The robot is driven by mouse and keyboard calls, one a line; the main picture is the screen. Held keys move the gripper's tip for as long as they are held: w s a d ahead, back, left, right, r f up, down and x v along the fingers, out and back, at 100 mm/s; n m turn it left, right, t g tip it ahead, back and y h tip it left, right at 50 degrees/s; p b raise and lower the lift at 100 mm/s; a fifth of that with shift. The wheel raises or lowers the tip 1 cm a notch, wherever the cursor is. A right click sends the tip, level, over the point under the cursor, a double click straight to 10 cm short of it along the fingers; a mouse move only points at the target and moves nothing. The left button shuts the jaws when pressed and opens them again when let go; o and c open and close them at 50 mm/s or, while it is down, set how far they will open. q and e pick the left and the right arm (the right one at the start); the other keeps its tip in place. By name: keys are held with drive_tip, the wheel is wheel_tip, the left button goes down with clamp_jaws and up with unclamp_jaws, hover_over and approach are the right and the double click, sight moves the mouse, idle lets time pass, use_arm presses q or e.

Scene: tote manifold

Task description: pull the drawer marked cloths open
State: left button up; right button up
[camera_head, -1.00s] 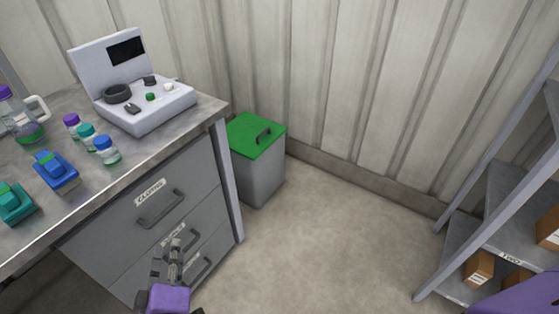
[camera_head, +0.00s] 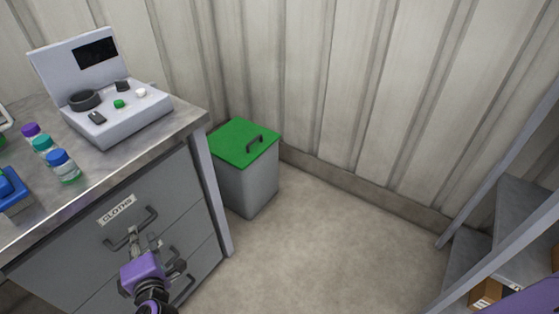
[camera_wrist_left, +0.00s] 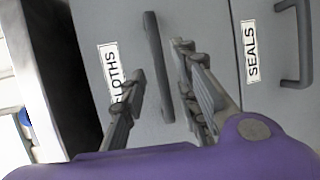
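The cloths drawer (camera_head: 82,238) is the top grey drawer under the worktop; its front looks flush and shut. Its white label (camera_head: 117,210) reads CLOTHS. Its dark bar handle (camera_head: 148,214) also shows in the left wrist view (camera_wrist_left: 157,65). My left gripper (camera_head: 145,241) is at this handle, partly covering it. In the left wrist view its two fingers (camera_wrist_left: 162,72) are open, one on each side of the handle. I cannot tell whether they touch it. My right gripper is not in view.
Below is the drawer labelled SEALS (camera_wrist_left: 252,50). A grey bin (camera_head: 250,188) with a green lid stands right of the cabinet. A device (camera_head: 115,115) and several capped bottles are on the worktop (camera_head: 100,168). Shelving (camera_head: 490,265) stands at right; the floor between is clear.

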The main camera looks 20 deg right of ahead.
use_arm(q)
drive_tip(key=shift+b+x, duration=0.35)
drive_tip(key=shift+x, duration=1.6)
clamp_jaws()
